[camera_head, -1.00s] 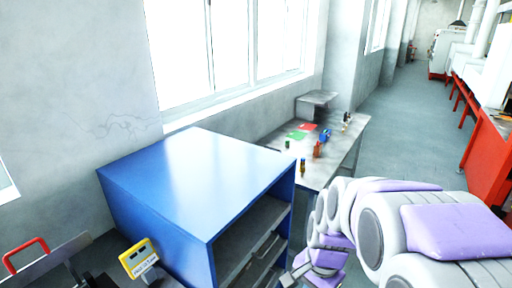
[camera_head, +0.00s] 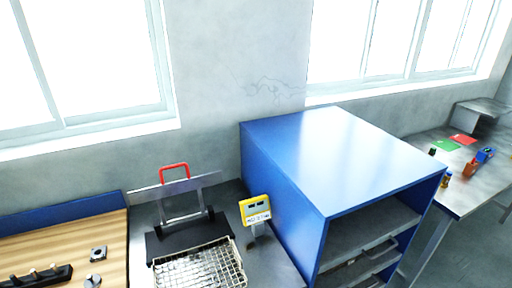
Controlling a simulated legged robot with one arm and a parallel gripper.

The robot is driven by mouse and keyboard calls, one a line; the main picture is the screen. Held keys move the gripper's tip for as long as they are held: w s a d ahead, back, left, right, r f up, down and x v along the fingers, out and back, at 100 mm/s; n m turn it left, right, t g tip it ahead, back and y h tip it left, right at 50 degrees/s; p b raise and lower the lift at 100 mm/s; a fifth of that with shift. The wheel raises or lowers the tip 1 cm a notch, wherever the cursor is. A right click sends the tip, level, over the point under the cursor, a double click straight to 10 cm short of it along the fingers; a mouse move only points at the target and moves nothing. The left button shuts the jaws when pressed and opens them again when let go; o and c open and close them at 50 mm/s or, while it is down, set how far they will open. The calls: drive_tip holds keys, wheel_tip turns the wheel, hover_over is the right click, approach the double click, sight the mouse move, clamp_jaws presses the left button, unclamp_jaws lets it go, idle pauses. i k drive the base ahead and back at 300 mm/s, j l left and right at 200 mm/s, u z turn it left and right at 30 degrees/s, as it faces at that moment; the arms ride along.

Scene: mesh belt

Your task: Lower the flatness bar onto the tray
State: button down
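The flatness bar appears to be the long grey metal bar (camera_head: 208,181) on the bench in the lower left. A red handle (camera_head: 174,166) stands up at its middle. The bar sits raised behind a black base (camera_head: 165,244). The tray is a wire mesh tray (camera_head: 243,272) in front of the base, cut off by the bottom edge. Its inside looks pale and lumpy, and I cannot tell what it holds. The bar is apart from the tray, behind and above it. My gripper is out of view.
A yellow display box (camera_head: 255,210) stands right of the tray. A large blue cabinet (camera_head: 325,155) with open shelves is beside it. A wooden board (camera_head: 60,245) with small metal parts lies left. A farther table (camera_head: 463,195) holds small coloured items.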

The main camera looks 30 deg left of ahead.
sight(165, 190)
drive_tip(key=u, duration=1.95)
